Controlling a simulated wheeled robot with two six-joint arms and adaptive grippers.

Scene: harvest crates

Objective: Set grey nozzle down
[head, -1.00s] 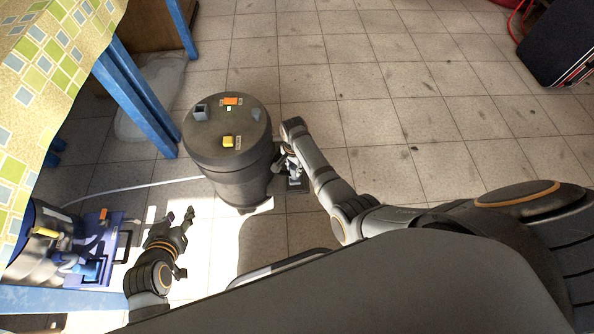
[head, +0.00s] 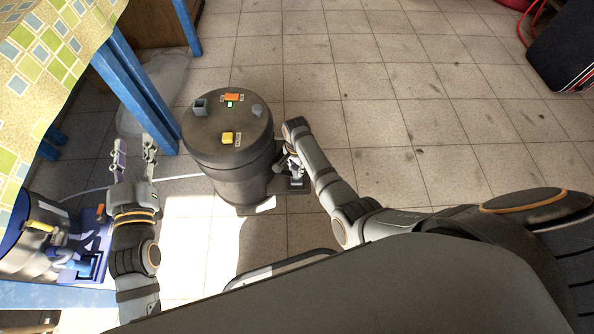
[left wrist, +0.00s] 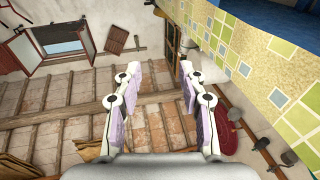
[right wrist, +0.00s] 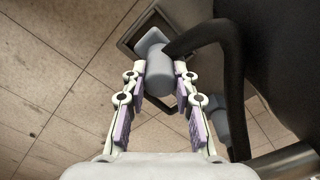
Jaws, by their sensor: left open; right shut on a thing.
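The grey nozzle (right wrist: 159,72) sits between the fingertips of my right gripper (right wrist: 160,78) in the right wrist view, and the gripper is shut on it. Its pale flared end points to a dark square frame (right wrist: 125,45); I cannot tell whether they touch. In the head view my right gripper (head: 290,165) is low beside the dark drum, with the nozzle (head: 296,183) partly hidden. My left gripper (head: 135,150) is open and empty, left of the drum; its spread fingers show in the left wrist view (left wrist: 156,80).
The dark drum (head: 230,165) carries an orange block (head: 231,97), a yellow block (head: 228,138) and grey pieces on top. A black hose (right wrist: 232,80) runs close beside my right gripper. A blue table leg (head: 145,105) stands behind my left gripper.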

